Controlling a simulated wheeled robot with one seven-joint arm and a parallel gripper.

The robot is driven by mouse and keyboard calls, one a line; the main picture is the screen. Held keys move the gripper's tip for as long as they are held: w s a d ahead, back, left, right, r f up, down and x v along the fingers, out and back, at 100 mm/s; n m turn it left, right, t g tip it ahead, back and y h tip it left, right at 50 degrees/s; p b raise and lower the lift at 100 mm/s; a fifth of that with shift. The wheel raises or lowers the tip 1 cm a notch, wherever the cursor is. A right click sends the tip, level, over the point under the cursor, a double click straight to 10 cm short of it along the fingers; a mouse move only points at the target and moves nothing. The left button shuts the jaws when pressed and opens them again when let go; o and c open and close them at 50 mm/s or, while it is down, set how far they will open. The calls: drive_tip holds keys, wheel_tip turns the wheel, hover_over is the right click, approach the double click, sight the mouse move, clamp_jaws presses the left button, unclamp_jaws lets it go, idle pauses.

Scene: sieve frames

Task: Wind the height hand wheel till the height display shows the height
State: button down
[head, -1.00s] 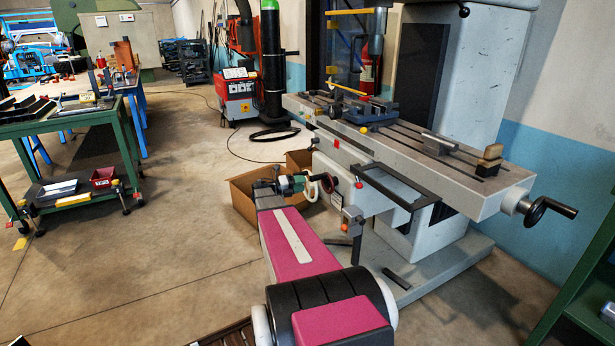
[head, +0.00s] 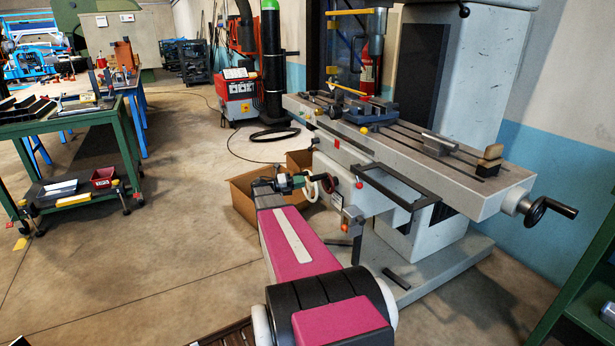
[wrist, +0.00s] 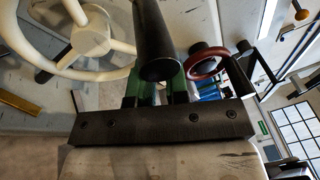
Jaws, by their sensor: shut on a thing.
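A white spoked hand wheel (wrist: 90,40) fills the upper left of the wrist view, and its rim shows in the head view (head: 311,189) at the front of the milling machine. My gripper (wrist: 156,90) has its green fingers shut on a black cylindrical handle (wrist: 157,45), whose end points toward the wrist camera. The handle overlaps the wheel's rim; where it joins is hidden. In the head view, my gripper (head: 295,183) is small, just left of the wheel. A red-rimmed wheel (wrist: 207,62) is close to the right. I cannot make out a height display or its reading.
The machine table (head: 420,160) juts out above the wheels, with a black crank (head: 550,208) at its right end. A cardboard box (head: 243,200) stands on the floor behind my gripper. Open floor (head: 150,270) lies to the left.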

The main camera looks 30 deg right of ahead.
sight(308, 182)
drive_tip(key=w+f+n+t, duration=0.1)
drive_tip(key=w+n+t, duration=0.2)
drive_tip(key=w+t, duration=0.2)
drive_tip(key=shift+w+d+f+t, duration=0.3)
drive_tip(key=shift+w+d, duration=0.1)
drive_tip(key=shift+w, duration=0.45)
drive_tip(key=shift+s+m, duration=0.3)
drive_tip(key=shift+m, duration=0.3)
drive_tip(key=c, duration=1.7)
unclamp_jaws()
drive_tip(key=shift+s+m, duration=0.15)
drive_tip(key=shift+m, duration=0.35)
drive_tip(key=shift+c, duration=0.2)
drive_tip(key=o, duration=0.7)
drive_tip(key=shift+s+f+m, duration=0.1)
drive_tip(key=shift+s+m, duration=0.15)
drive_tip(key=shift+m, duration=0.75)
drive_tip(key=shift+o, duration=0.4)
drive_tip(key=shift+s+f+m, duration=0.1)
drive_tip(key=shift+s+m, duration=0.1)
drive_tip(key=shift+m, duration=0.4)
drive_tip(key=shift+s+f+m, duration=0.2)
drive_tip(key=shift+s+m, duration=0.1)
drive_tip(key=shift+m, duration=0.7)
drive_tip(key=shift+c, duration=0.2)
drive_tip(key=shift+s+f+m, duration=0.25)
drive_tip(key=shift+s+m, duration=0.1)
drive_tip(key=shift+m, duration=0.45)
clamp_jaws()
drive_tip(key=shift+s, duration=0.35)
